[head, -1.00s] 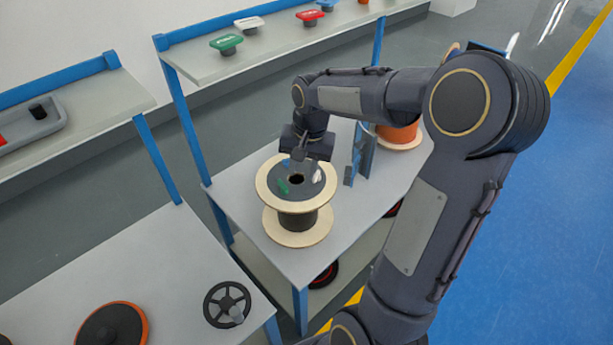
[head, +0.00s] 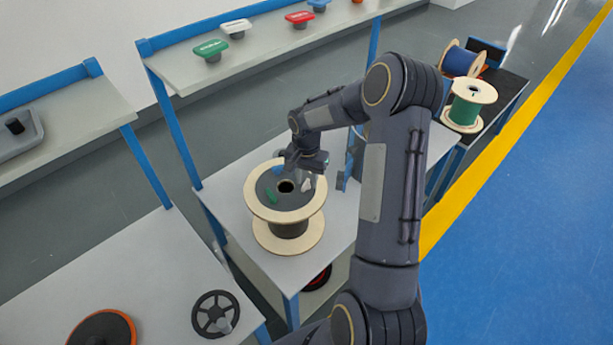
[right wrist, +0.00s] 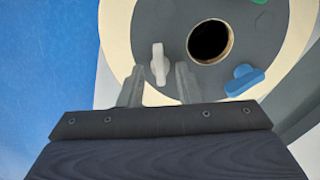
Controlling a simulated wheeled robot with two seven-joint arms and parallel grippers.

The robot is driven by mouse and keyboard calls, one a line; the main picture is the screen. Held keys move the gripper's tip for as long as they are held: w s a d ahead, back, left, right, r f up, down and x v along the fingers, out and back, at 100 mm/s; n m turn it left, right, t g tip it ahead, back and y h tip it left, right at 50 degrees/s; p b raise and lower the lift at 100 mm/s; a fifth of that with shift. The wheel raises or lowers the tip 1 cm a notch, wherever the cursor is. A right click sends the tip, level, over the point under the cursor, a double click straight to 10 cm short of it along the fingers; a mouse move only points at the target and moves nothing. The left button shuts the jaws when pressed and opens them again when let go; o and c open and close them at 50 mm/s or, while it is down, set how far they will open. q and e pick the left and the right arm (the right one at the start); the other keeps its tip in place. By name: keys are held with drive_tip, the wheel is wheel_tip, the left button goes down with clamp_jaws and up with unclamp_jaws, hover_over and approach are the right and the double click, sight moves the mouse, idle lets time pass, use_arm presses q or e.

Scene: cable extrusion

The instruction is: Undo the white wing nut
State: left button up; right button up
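The white wing nut (head: 307,184) stands on the dark top disc of a wooden-flanged spool (head: 254,203), right of the centre hole in the head view. In the right wrist view the white wing nut (right wrist: 158,62) lies just beyond the fingertips, in line with the gap between them. My right gripper (right wrist: 157,78) is open, with a finger on each side of that gap; I see no contact. A blue wing nut (right wrist: 244,80) and a green wing nut (head: 271,195) sit on the same disc. My left gripper is not in view.
The spool stands on a grey table (head: 235,215). A blue upright part (head: 346,170) stands close behind the right gripper. A shelf (head: 185,75) with coloured handled pieces is at the back. A handwheel (head: 215,315) lies on the front-left table. A green-wound spool (head: 470,105) is at right.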

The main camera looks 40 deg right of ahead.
drive_tip(key=shift+c, duration=0.3)
clamp_jaws()
